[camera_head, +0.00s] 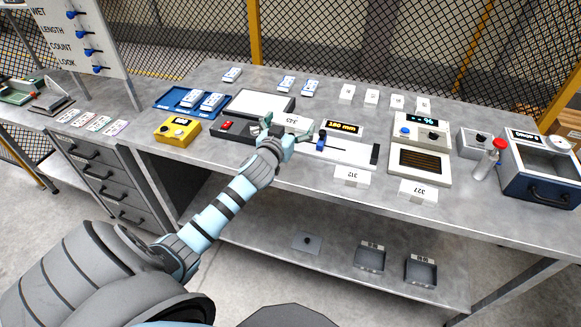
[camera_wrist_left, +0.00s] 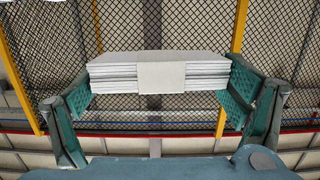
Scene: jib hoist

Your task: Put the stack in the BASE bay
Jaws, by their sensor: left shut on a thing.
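My left gripper (camera_head: 290,138) is shut on the stack (camera_wrist_left: 160,72), a pile of white sheets with a paler band around its middle. In the left wrist view, the green finger pads of the left gripper (camera_wrist_left: 160,85) press on the stack's two ends, and the stack is level. In the head view the gripper is over the middle of the bench, between the dark device and the slide gauge. A white face marked 345 shows at the fingers. No bay with a readable BASE label shows. My right gripper is not in view.
A blue tray (camera_head: 167,103) with white-and-blue packs is at the left, near a yellow device (camera_head: 178,131). A slide gauge (camera_head: 357,153) reads 180 mm. Small bins sit on the lower shelf.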

